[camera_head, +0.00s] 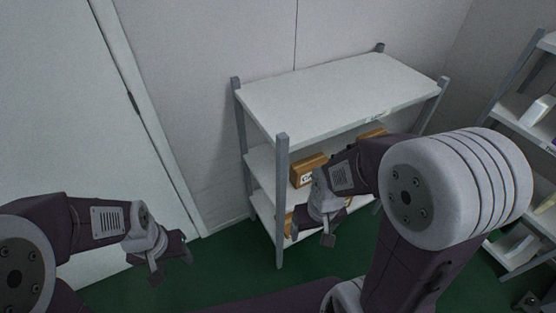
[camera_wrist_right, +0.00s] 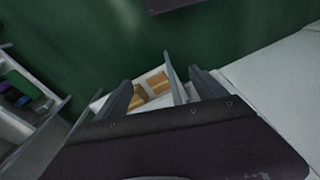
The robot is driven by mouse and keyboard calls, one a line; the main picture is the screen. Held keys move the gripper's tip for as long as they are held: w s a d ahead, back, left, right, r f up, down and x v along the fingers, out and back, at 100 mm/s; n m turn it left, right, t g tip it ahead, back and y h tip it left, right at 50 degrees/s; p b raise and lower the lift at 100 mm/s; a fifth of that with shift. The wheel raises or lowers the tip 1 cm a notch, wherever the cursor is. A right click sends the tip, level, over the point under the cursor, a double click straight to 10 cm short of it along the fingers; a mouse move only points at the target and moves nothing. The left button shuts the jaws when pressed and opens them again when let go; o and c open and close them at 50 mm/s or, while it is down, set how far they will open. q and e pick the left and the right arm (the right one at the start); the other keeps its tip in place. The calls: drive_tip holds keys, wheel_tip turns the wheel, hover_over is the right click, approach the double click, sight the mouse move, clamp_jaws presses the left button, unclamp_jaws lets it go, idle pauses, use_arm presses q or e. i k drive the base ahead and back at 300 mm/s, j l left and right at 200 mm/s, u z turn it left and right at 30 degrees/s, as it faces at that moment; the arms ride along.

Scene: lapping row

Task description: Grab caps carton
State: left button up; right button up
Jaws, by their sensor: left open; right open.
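A brown carton with a white label (camera_head: 308,171) stands on the middle shelf of the grey-post shelf unit. The label is partly readable and seems to start with "CA". Another brown carton (camera_head: 372,134) shows further right on that shelf, partly behind my right arm. A third brown box (camera_head: 289,225) shows low on the unit, mostly hidden. My right gripper (camera_head: 314,232) is open and empty in front of the unit. In the right wrist view brown boxes (camera_wrist_right: 152,90) show between its fingers, at a distance. My left gripper (camera_head: 170,262) is open and empty, far left of the unit.
The shelf unit's white top (camera_head: 335,95) is bare, with a label on its front edge. Its near corner post (camera_head: 281,200) stands close to my right gripper. A second shelf unit (camera_head: 507,105) with bins is at the right. A door (camera_head: 70,110) is at the left. Green floor (camera_head: 225,275) is clear.

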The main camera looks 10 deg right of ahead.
sight(301, 171)
drive_tip(key=i+j+z, duration=0.1)
drive_tip(key=j, duration=0.3)
drive_tip(key=i+j, duration=0.15)
drive_tip(key=j, duration=0.3)
drive_tip(key=i+j+z, duration=0.15)
drive_tip(key=j, duration=0.25)
drive_tip(key=k, duration=0.05)
